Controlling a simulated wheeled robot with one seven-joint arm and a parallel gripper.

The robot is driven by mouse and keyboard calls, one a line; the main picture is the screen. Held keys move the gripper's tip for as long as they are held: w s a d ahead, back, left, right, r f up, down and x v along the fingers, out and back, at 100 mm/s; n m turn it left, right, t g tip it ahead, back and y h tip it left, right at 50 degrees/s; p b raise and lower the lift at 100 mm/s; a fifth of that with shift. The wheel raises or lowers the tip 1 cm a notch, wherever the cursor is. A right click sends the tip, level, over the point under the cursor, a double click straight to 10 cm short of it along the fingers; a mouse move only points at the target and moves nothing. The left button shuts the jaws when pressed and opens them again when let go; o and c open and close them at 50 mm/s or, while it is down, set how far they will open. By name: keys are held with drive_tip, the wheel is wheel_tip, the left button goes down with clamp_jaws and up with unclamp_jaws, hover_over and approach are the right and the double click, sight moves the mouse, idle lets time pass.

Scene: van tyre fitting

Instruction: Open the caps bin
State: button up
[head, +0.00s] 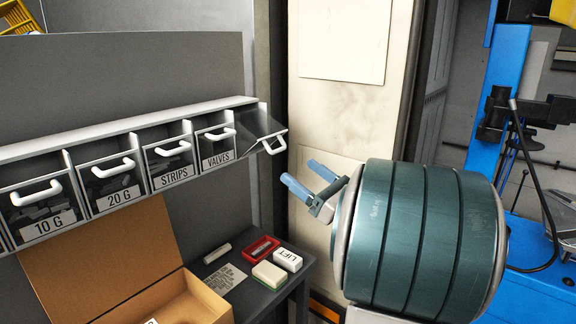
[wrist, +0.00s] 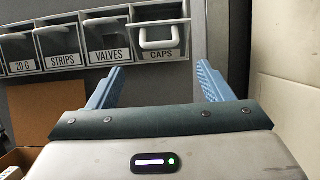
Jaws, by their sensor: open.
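The caps bin (head: 262,128) is at the right end of the bin row in the head view. Its clear front is tipped outward from the rack, with its white handle (head: 275,144) sticking out, so it stands open. In the wrist view my gripper (wrist: 161,76) points toward the bin, apart from the handle.
The closed valves bin (head: 217,145), strips bin (head: 171,161), 20 G bin (head: 112,180) and 10 G bin (head: 38,205) adjoin on the left. Below are an open cardboard box (head: 125,250), a red tray (head: 260,247) and small boxes. A pale wall panel (head: 340,120) stands right.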

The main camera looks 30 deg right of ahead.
drive_tip(key=v, duration=0.6)
drive_tip(key=shift+s+f, duration=0.2)
drive_tip(key=shift+s, duration=0.15)
drive_tip(key=shift+d, duration=0.1)
